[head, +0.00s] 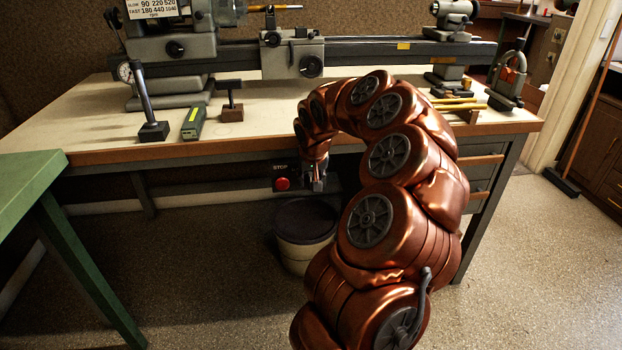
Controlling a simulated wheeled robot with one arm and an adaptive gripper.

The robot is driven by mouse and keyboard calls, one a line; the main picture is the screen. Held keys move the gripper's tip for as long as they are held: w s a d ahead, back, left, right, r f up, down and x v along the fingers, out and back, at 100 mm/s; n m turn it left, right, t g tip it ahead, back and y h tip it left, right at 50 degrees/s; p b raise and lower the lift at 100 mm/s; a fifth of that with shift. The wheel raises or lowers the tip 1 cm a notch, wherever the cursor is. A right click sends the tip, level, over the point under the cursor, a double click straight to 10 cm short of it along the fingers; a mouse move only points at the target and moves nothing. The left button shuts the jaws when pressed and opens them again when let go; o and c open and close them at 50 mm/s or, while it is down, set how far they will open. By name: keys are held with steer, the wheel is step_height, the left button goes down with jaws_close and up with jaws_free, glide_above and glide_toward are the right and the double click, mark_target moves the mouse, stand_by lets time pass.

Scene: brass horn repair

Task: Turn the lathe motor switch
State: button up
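A dark switch box with a STOP label and a red button (282,184) hangs under the front edge of the lathe bench. My gripper (319,187) is at the right part of this box, just right of the red button, with the arm curving down to it from above. The gripper is small in the picture and covers whatever lies behind it, so a turning switch cannot be made out. I cannot tell whether the fingers touch anything or how far apart they are. The lathe (375,54) stands on the bench above.
The bench top (75,125) holds a dial gauge stand (148,118), a green box (193,122) and a small dark tool (231,104). A round bin (303,252) stands on the floor below the switch box. A green table (28,183) is at left.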

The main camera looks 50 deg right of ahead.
jaws_close()
steer(key=shift+f+g+h+b, duration=0.15)
steer(key=shift+g+h+b, duration=0.2)
steer(key=shift+b, duration=0.45)
steer(key=shift+a+g+h+b, duration=0.15)
steer(key=shift+g+h+b, duration=0.2)
steer(key=shift+h+b, duration=0.45)
steer(key=shift+w+a+f+n+g+h+b, duration=0.1)
steer(key=shift+n+g+h+b, duration=0.15)
steer(key=shift+g+h+b, duration=0.35)
steer(key=shift+w+a+r+n+g+h+b, duration=0.1)
steer(key=shift+n+g+h+b, duration=0.15)
steer(key=shift+h+b, duration=0.5)
steer(key=shift+w+a+f+n+g+h+b, duration=0.15)
steer(key=shift+g+h+b, duration=0.3)
steer(key=shift+b, duration=0.45)
steer(key=shift+s, duration=0.1)
jaws_free()
